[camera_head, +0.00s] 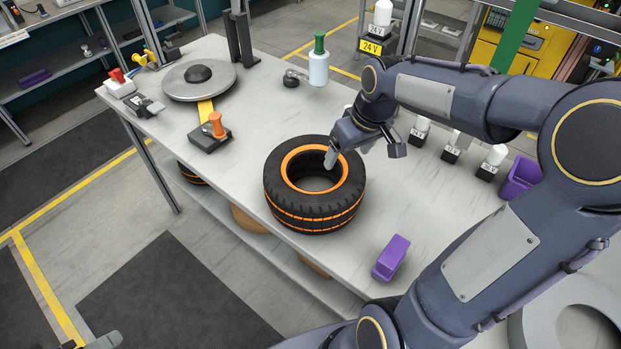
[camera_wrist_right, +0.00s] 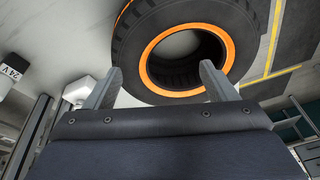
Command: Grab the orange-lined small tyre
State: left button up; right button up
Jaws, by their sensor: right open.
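The orange-lined small tyre (camera_head: 285,210) lies flat on the grey workbench, black with orange rings around its rim and tread. It also shows in the right wrist view (camera_wrist_right: 135,50). My right gripper (camera_head: 364,155) is open and empty at the tyre's far right side. One finger is over the tyre's central opening and the other is outside its outer wall. In the right wrist view the two fingertips (camera_wrist_right: 160,70) are on either side of the tyre's wall; I cannot tell if they touch it. A grey tip at the bottom left seems to be my left gripper (camera_head: 102,341), mostly cut off.
A purple bin (camera_head: 391,258) stands right of the tyre on the workbench (camera_head: 270,110). A round grey disc (camera_head: 199,80), an orange-handled tool (camera_head: 214,130) and a green-capped bottle (camera_head: 318,66) stand further back. Another orange-lined tyre (camera_head: 190,176) shows partly below the bench.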

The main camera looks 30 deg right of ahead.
jog(key=shift+n+g+h, duration=0.4)
jog(key=shift+n+g, duration=0.1)
jog(key=w+d+f, duration=0.1)
jog(key=w, duration=0.1)
jog(key=w+d+f, duration=0.3)
jog(key=w+d, duration=0.1)
jog(key=shift+f, duration=0.25)
jog(key=shift+w+d+f, duration=0.1)
jog(key=shift+f, duration=0.3)
jog(key=f, duration=0.2)
jog(key=f+p, duration=0.1)
jog(key=f, duration=0.1)
jog(key=w+a+f+p, duration=0.1)
jog(key=f, duration=0.1)
jog(key=shift+w+f, duration=0.1)
jog(key=shift+f, duration=0.35)
jog(key=shift+c, duration=0.3)
grip_shut()
jog(key=shift+w+r, duration=0.1)
jog(key=shift+r, duration=0.05)
